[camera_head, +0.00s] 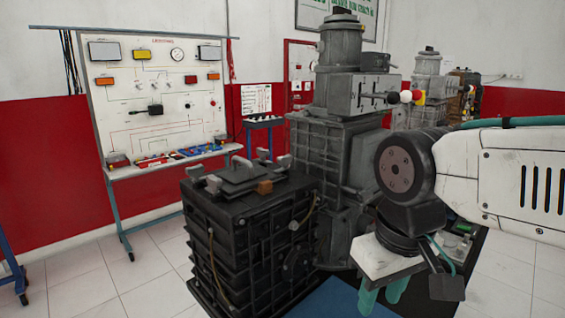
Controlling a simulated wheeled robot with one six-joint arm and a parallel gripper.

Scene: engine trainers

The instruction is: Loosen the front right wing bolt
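A black ribbed engine block (250,245) stands in the middle, with a dark flat cover (240,178) on top. Several small wing bolts sit around the cover. A grey one (213,184) is at the front left, another grey one (195,172) is behind it, and grey ones (284,161) stand at the back right. An orange-brown one (265,187) sits at the front right corner of the cover. My gripper (382,293) hangs to the right of the block, apart from it. Its two teal fingers point down with a gap between them, and nothing shows between them.
A panel on a stand (160,100) is at the back left. A blue surface (330,302) lies below my gripper.

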